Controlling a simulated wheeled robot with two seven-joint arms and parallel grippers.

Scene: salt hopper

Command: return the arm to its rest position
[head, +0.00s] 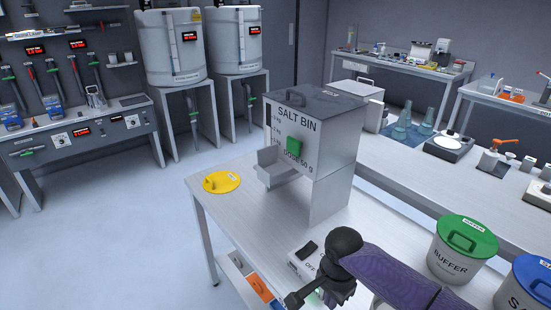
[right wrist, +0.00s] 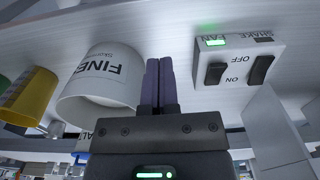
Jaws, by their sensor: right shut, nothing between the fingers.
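My right arm (head: 405,272) comes in from the lower right of the head view, with its dark wrist over the front part of the bench; its fingertips are hard to make out there. In the right wrist view my right gripper (right wrist: 159,66) has its two purple fingers pressed together, with nothing between them. The fingers point towards the pale bench surface, beside a white tub marked FINES (right wrist: 98,80). They look apart from the switch box (right wrist: 238,65). My left arm and gripper are not in view.
The salt bin (head: 312,135) stands on the bench (head: 245,222), beside a yellow lid (head: 221,182). A green-lidded buffer tub (head: 460,262) and a blue-lidded tub (head: 525,290) stand at right. A yellow container (right wrist: 30,97) shows in the right wrist view. Floor at left is clear.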

